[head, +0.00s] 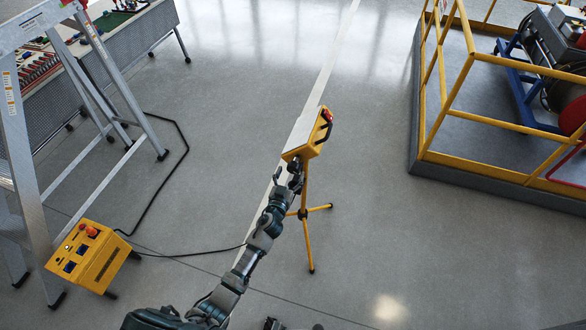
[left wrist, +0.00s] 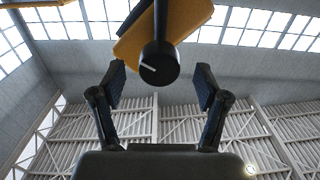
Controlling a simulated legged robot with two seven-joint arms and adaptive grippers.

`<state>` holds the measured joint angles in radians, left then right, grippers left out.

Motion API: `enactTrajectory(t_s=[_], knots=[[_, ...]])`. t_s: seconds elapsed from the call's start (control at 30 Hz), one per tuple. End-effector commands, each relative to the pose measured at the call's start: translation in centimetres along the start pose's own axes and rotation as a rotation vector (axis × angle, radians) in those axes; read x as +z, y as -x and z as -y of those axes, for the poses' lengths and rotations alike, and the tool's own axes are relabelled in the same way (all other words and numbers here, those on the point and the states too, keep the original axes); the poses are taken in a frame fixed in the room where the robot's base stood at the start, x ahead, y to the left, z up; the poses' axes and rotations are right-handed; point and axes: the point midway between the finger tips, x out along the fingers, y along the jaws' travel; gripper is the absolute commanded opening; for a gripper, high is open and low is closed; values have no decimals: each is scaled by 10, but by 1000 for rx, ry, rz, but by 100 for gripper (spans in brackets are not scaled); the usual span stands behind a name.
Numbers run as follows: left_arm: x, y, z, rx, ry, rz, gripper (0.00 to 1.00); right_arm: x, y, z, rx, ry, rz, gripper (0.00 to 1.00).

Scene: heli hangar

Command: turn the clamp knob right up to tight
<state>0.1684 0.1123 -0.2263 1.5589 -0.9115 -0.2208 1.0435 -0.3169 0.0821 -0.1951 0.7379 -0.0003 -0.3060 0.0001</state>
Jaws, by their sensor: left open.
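The clamp knob (left wrist: 159,63) is a black round knob with a white line on its face, on the underside of a yellow housing (left wrist: 190,18) in the left wrist view. In the head view the yellow housing (head: 308,134) sits on a yellow tripod (head: 306,220); the knob cannot be made out there. My left gripper (left wrist: 160,85) is open, its two dark fingers on either side of and below the knob, with clear gaps. In the head view my left gripper (head: 287,178) is just below the housing. My right gripper is not seen.
A yellow control box (head: 88,255) with a red button stands at the lower left, its black cable (head: 185,254) on the floor. An aluminium ladder (head: 95,100) and a workbench (head: 130,45) are at the left. A yellow railing (head: 500,118) encloses a platform at the right. The floor between is mostly clear.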

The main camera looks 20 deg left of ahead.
Motion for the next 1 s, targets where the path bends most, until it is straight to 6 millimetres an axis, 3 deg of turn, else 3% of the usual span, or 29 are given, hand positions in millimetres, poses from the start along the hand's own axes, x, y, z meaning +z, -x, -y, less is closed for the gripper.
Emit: enactTrajectory(t_s=[0.2, 0.57, 0.8, 1.0], knots=[[0, -26, -1, 1, 0, -1, 75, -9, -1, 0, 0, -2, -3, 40], [0, -31, 0, 1, 1, 0, 75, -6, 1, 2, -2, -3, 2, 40], [0, -31, 0, 1, 1, 0, 15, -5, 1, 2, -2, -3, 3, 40], [0, -31, 0, 1, -5, 0, 14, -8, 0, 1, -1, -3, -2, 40]])
